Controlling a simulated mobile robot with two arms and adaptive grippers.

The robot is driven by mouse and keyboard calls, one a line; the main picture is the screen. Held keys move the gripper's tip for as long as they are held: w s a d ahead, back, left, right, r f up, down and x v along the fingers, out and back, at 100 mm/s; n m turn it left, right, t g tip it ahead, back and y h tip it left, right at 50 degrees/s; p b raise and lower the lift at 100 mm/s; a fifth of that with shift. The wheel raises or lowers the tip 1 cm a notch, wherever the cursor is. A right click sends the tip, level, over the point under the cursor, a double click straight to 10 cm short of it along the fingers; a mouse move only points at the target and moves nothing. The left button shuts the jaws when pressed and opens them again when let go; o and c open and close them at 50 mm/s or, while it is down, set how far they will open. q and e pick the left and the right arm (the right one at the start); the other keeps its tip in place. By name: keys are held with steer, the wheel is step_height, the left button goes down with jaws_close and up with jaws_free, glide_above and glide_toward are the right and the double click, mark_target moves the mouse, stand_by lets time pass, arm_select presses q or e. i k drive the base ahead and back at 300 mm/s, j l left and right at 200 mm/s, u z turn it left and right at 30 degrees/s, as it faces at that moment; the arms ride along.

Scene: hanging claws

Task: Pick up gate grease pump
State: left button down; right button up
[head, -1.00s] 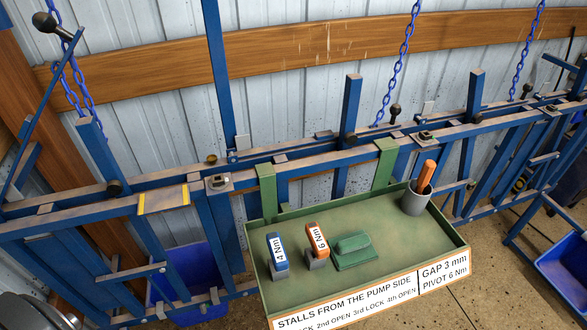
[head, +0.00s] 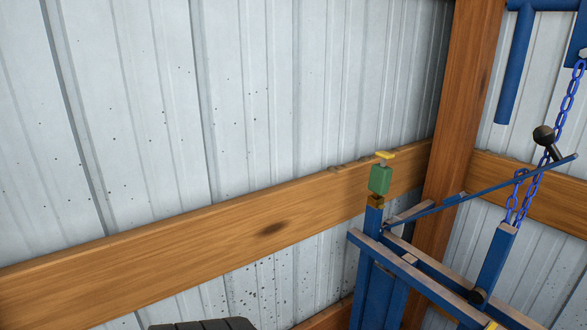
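A small green body with a yellow top (head: 380,179), which looks like the gate grease pump, stands upright on top of a blue post (head: 366,262) in the head view. A brownish yellow piece (head: 375,201) sits just under it on the post's end. The wall and a wooden beam are behind it. Neither of my grippers shows in this view, so I cannot see whether they are open or shut.
Blue gate rails (head: 432,284) run from the post toward the lower right. A slanted blue bar with a black knob (head: 543,136) and blue chains (head: 563,115) are at the right. A wooden column (head: 455,130) stands behind. A dark ribbed object (head: 203,324) shows at the bottom edge.

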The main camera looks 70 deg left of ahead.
mark_target(380, 180)
steer(key=u, duration=1.55)
